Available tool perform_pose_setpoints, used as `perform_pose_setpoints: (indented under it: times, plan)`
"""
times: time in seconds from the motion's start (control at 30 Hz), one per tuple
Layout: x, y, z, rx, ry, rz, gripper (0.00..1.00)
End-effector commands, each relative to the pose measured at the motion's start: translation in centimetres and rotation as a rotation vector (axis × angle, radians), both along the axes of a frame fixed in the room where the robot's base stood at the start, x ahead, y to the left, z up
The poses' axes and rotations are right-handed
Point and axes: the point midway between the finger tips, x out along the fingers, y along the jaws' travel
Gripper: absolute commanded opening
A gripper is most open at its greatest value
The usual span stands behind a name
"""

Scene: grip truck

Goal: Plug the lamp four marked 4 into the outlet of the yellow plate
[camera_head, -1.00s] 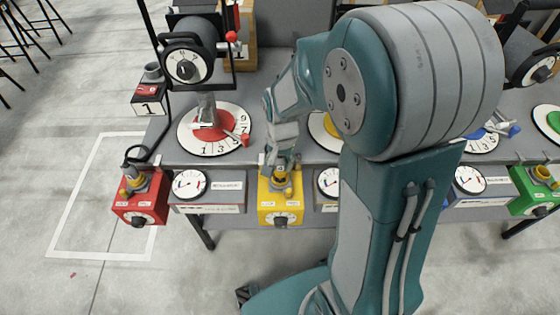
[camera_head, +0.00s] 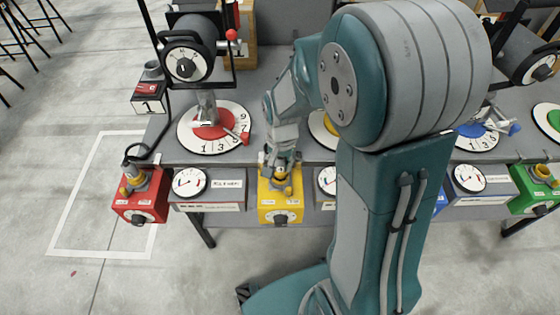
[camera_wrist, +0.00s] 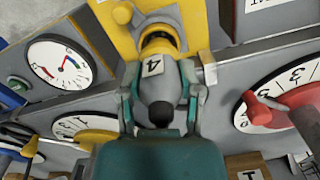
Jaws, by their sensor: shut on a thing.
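The lamp plug marked 4 (camera_wrist: 155,82) is between the fingers of my gripper (camera_wrist: 161,92) in the wrist view, and my gripper is shut on it. The plug's far end points at the dark round outlet (camera_wrist: 160,40) on the yellow plate (camera_wrist: 199,22). The plug's tip overlaps the outlet's near edge in this view, and I cannot tell how deep it sits. In the head view my gripper (camera_head: 280,165) is just above the outlet on top of the yellow box (camera_head: 281,205), and the fingers hide most of the plug.
A red box (camera_head: 140,200) with a cable stands at left and a green box (camera_head: 535,190) at right. Gauges (camera_head: 189,183) flank the yellow box. A red dial (camera_head: 205,128) lies on the table behind. My arm hides the table's right middle.

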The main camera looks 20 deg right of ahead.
Motion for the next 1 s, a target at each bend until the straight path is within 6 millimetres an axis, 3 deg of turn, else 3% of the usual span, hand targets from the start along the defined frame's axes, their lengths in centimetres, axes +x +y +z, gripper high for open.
perform_pose_setpoints:
  times: [1.0]
  plan:
    - [0.0,0.0,-1.6,0.000,-0.001,0.000,0.00]
